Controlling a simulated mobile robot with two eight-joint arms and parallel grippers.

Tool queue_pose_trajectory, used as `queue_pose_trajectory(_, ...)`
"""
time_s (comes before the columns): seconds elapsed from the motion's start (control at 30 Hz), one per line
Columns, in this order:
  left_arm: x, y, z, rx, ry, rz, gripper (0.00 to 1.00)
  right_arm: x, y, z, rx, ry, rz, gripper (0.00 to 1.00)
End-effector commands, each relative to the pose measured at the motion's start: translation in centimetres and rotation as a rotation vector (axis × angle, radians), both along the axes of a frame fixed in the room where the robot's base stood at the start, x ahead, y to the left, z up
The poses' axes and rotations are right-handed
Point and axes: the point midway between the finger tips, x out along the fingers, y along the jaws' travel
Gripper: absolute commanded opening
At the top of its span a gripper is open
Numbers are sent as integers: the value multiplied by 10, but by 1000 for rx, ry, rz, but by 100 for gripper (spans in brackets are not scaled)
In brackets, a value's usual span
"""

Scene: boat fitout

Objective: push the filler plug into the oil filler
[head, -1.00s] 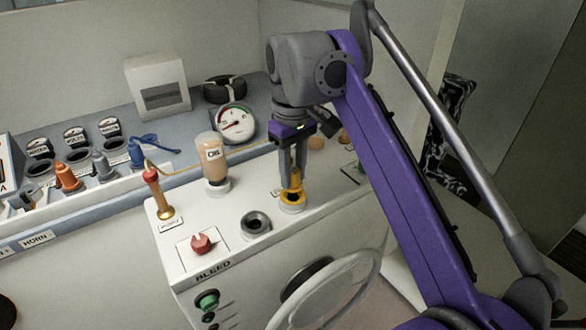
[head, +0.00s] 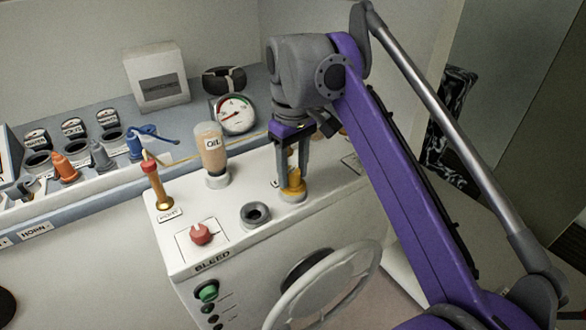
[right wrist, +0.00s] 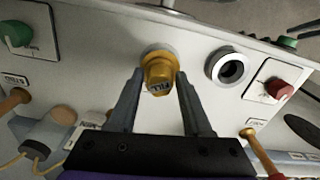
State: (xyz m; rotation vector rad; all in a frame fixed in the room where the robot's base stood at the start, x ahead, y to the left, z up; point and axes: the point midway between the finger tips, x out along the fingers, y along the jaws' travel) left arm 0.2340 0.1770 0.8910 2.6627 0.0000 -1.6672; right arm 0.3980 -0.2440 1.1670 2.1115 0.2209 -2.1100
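The yellow-orange filler plug (head: 293,183), marked FILL, stands upright at the yellow oil filler (head: 292,197) on the white console top. It also shows in the right wrist view (right wrist: 158,76), seated against the filler collar (right wrist: 158,53); how deep it sits I cannot tell exactly. My right gripper (head: 292,176) points down over the plug. Its fingers are spread, one on each side of the plug, with gaps along them in the right wrist view (right wrist: 160,82). My left gripper is not in view.
A dark open ring socket (head: 255,214) and a red BLEED knob (head: 201,234) are left of the filler. An oil bottle (head: 212,150), a brass-and-red handle (head: 155,184) and a gauge (head: 235,115) stand behind. A steering wheel (head: 322,288) is in front.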

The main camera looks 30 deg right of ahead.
Motion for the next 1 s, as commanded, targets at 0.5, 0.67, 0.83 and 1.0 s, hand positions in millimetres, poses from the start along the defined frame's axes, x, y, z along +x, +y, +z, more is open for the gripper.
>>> queue_pose_trajectory(0.5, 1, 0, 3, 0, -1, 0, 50, 0, 0, 12, 0, 0, 0, 68)
queue_pose_trajectory(0.67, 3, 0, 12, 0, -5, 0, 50, 1, 0, 43, 0, -1, 0, 68)
queue_pose_trajectory(0.83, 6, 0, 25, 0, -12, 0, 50, 1, 0, 78, 0, -2, 0, 68)
queue_pose_trajectory(1.0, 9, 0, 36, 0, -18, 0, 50, 0, 0, 102, 0, -1, 0, 68)
